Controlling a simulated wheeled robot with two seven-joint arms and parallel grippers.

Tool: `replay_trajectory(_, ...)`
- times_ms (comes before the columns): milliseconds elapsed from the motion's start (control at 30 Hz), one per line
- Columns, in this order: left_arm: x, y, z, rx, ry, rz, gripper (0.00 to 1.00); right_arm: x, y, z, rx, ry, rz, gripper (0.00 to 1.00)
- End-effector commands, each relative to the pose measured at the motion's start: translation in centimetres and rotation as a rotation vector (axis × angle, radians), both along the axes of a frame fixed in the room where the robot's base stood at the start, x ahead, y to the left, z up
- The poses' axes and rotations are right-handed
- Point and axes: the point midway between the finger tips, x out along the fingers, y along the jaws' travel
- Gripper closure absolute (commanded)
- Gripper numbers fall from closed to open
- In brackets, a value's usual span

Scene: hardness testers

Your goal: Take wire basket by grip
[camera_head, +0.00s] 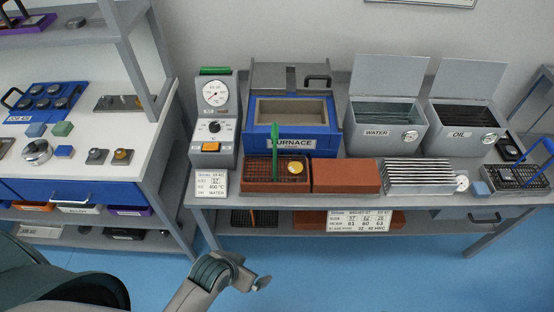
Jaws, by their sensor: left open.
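A dark wire basket (262,170) with an upright green grip (275,150) sits on red bricks in front of the blue furnace (291,128). A round yellow-orange piece (296,168) lies in it. Another dark wire basket (520,178) with a blue grip (547,147) stands at the right end of the bench. My left gripper (254,277) is open and empty, in front of and below the bench edge, apart from both baskets. My right gripper is not in view.
Open-lidded WATER (376,132) and OIL (462,135) tanks stand at the bench's back right. A gauge unit (213,118) stands left of the furnace. A ribbed metal rack (418,174) is right of the bricks. Blue floor (370,275) is clear in front.

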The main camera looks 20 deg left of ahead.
Motion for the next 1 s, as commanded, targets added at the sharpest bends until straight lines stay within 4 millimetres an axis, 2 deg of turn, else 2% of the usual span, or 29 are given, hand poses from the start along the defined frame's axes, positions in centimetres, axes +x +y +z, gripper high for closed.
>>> replay_trajectory(33, 0.6, -0.4, 2.4, -0.006, -0.005, -0.022, 0.02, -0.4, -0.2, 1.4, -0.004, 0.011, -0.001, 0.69)
replay_trajectory(133, 1.6, -1.7, 5.9, -0.024, -0.002, -0.082, 0.02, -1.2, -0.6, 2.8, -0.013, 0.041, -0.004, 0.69)
replay_trajectory(200, 2.5, -2.9, 7.9, -0.038, -0.003, -0.139, 0.02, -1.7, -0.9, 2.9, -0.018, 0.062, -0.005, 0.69)
replay_trajectory(367, 4.4, -5.5, 11.0, -0.062, -0.011, -0.266, 0.02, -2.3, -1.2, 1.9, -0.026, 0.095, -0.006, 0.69)
replay_trajectory(567, 7.5, -8.7, 14.1, -0.073, -0.029, -0.455, 0.02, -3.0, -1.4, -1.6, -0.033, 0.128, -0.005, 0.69)
replay_trajectory(700, 10.0, -10.7, 15.9, -0.065, -0.037, -0.602, 0.02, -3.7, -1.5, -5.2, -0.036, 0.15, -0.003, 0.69)
replay_trajectory(833, 12.3, -11.8, 17.3, -0.046, -0.035, -0.724, 0.02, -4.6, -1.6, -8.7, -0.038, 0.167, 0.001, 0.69)
replay_trajectory(1000, 15.2, -12.2, 18.9, -0.006, -0.02, -0.858, 0.02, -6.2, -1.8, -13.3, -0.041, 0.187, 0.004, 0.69)
